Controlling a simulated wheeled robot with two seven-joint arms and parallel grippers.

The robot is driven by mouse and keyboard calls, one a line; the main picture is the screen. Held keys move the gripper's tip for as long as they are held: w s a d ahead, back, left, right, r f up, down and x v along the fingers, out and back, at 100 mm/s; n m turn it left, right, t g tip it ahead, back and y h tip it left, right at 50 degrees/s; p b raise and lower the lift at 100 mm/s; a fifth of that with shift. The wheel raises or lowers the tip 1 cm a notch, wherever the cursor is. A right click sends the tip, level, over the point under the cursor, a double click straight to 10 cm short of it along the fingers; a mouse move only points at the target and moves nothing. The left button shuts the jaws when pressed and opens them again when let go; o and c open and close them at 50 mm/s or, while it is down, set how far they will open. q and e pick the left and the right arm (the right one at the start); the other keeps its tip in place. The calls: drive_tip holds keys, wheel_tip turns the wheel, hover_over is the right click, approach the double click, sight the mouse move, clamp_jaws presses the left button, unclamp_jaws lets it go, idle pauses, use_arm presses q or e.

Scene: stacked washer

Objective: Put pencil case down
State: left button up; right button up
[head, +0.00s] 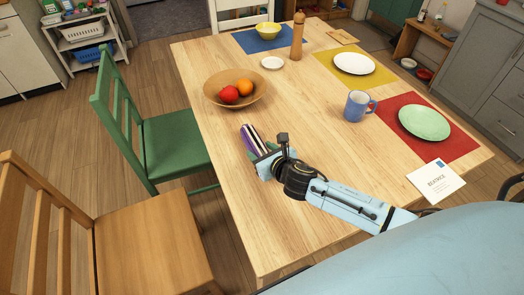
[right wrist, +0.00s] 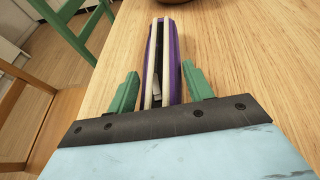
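The pencil case (head: 255,138) is purple with pale and dark stripes. It is at the table's left part, just in front of the fruit bowl; in the right wrist view the case (right wrist: 165,55) runs away from me, its near end between the green fingers. My right gripper (head: 262,152) is low over the table at the case's near end. In the right wrist view the fingers of the right gripper (right wrist: 161,88) stand apart on both sides of the case, with narrow gaps. The case seems to lie on the wooden table (head: 225,215). My left gripper is not in view.
A wooden bowl (head: 210,92) with fruit stands beyond the case. A green chair (head: 170,145) stands left. The near left tabletop is clear.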

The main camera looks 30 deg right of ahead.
drive_tip(key=shift+o, duration=1.3)
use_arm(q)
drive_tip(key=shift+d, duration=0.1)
use_arm(e)
drive_tip(key=shift+r, duration=0.2)
drive_tip(key=p+v, duration=0.2)
drive_tip(key=v, duration=0.9)
drive_tip(key=shift+s, duration=0.1)
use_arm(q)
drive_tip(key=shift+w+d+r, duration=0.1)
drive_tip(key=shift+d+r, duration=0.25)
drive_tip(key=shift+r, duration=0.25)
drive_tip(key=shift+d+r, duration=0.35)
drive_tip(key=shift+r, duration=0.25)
use_arm(e)
drive_tip(key=shift+s+r, duration=0.1)
drive_tip(key=shift+s, duration=0.25)
